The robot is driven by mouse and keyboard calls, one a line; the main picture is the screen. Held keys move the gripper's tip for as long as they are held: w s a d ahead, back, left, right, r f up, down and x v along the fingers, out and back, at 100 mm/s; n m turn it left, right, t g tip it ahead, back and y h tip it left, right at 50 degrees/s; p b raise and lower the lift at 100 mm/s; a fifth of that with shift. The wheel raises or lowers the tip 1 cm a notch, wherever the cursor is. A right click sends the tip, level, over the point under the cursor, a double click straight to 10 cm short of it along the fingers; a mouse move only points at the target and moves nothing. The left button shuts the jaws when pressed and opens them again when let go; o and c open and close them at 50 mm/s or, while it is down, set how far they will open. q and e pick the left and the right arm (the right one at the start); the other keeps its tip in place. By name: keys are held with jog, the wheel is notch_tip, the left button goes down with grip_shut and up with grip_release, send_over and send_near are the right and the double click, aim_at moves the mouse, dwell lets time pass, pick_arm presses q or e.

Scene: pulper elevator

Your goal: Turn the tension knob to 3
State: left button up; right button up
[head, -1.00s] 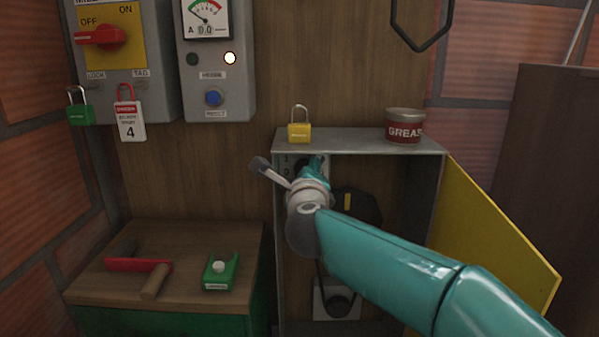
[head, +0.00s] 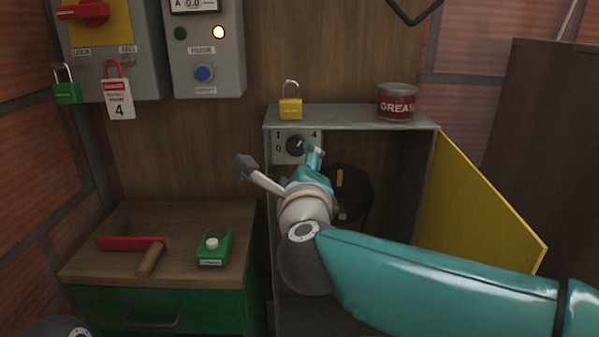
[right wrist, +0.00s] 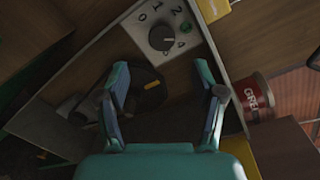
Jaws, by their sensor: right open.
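The tension knob (head: 296,146) is a dark round knob on a pale dial plate at the upper left inside the open grey cabinet. In the right wrist view the knob (right wrist: 162,37) has a pale pointer aimed toward the right of the picture, roughly between a green mark and the 4; I cannot read its exact setting. My right gripper (head: 311,152) is close in front of the knob and partly covers the dial. In the right wrist view its fingers (right wrist: 162,75) are spread and empty, with the knob beyond them. My left gripper is out of view.
The cabinet's yellow door (head: 485,205) stands open to the right. A yellow padlock (head: 290,108) and a grease tin (head: 397,102) sit on the cabinet top. A dark wheel (head: 352,190) is inside, below the knob. A wooden-topped chest (head: 185,225) stands left.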

jog(key=shift+s, duration=0.7)
